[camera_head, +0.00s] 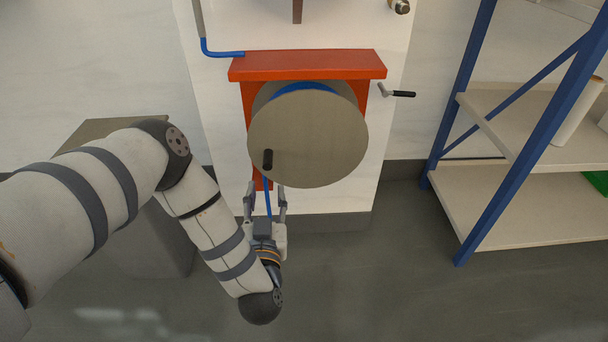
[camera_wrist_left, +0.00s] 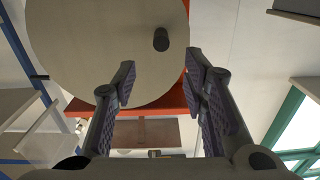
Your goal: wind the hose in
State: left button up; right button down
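A hose reel with a round grey drum (camera_head: 315,145) hangs under a red bracket (camera_head: 310,64) on a white wall panel. A black handle (camera_head: 267,159) sticks out from the drum's lower left face; it also shows in the left wrist view (camera_wrist_left: 161,39). Blue hose (camera_head: 305,87) shows at the drum's top edge, and a thin blue length (camera_head: 267,190) hangs below the drum. My left gripper (camera_head: 265,190) is below the handle with its fingers open. In the left wrist view its spread fingers (camera_wrist_left: 160,78) point toward the drum, with the handle beyond them, apart. My right gripper is not in view.
A small black-gripped crank (camera_head: 398,94) sticks out right of the reel. A blue-framed shelf (camera_head: 520,205) stands at the right. A grey box-like stand (camera_head: 160,240) is behind my left arm. Floor at the lower right is clear.

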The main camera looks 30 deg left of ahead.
aim_at(267, 167)
pick_arm(q)
jog(key=b+x, duration=0.5)
jog(key=x, duration=0.6)
jog(key=shift+w+a+f+b, duration=0.1)
jog(key=shift+w+a+b, duration=0.15)
jog(key=shift+b, duration=0.1)
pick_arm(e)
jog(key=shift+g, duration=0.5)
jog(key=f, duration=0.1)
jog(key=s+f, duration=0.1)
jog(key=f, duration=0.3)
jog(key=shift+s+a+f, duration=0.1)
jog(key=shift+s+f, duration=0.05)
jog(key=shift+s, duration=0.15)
pick_arm(q)
grip_shut()
